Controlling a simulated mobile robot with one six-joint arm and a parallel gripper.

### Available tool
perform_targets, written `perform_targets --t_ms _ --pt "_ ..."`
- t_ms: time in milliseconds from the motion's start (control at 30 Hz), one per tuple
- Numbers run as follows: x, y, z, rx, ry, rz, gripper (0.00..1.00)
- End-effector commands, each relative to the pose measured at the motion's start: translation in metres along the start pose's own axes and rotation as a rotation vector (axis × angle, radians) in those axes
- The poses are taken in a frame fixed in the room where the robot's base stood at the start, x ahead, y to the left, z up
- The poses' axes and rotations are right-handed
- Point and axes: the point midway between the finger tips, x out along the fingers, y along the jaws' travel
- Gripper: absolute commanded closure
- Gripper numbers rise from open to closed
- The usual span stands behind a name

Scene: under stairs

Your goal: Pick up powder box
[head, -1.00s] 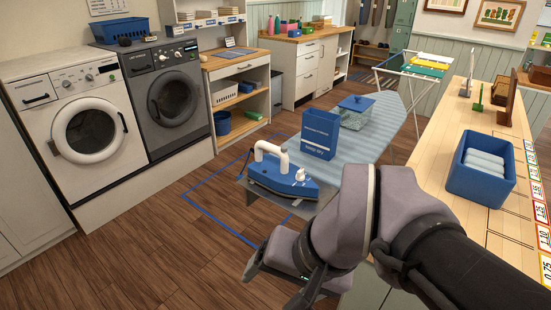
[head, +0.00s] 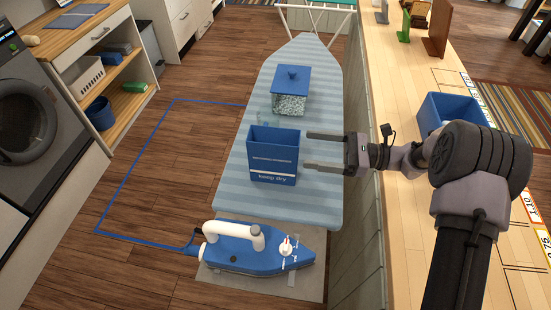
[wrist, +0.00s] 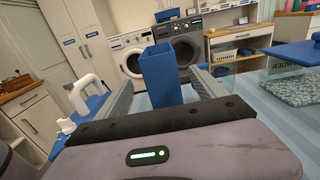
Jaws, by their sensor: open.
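A tall, open-topped blue box (head: 273,160) with white lettering, the lower line reading "keep dry", stands upright on the striped ironing board (head: 235,190). Behind it is a clear container (head: 289,104) with a blue lid and speckled contents. In the wrist view the blue box (wrist: 160,75) appears between the fingers; contact cannot be told.
A blue and white iron (head: 245,248) rests on the board's near end. A wooden counter (head: 400,235) runs along the right, holding a blue bin (head: 440,112). Washing machines (head: 35,125) and shelves (head: 110,65) stand left.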

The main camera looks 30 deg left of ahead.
Motion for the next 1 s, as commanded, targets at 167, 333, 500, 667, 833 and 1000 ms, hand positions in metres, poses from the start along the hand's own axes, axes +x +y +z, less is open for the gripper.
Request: perform_targets --t_ms 167,333,500,667,833,1000 --pt "0.044 0.001 -0.003 -0.002 0.002 0.004 0.2" --pt "0.065 0.001 -0.006 0.0 0.003 0.003 0.2" --pt "0.098 -0.001 -0.012 -0.002 0.002 0.003 0.2" --pt "0.109 -0.001 -0.01 0.0 0.002 0.001 0.2" --pt "0.109 -0.001 -0.009 0.0 0.003 0.001 0.26" --pt "0.108 -0.001 -0.009 0.0 0.003 0.001 0.59"
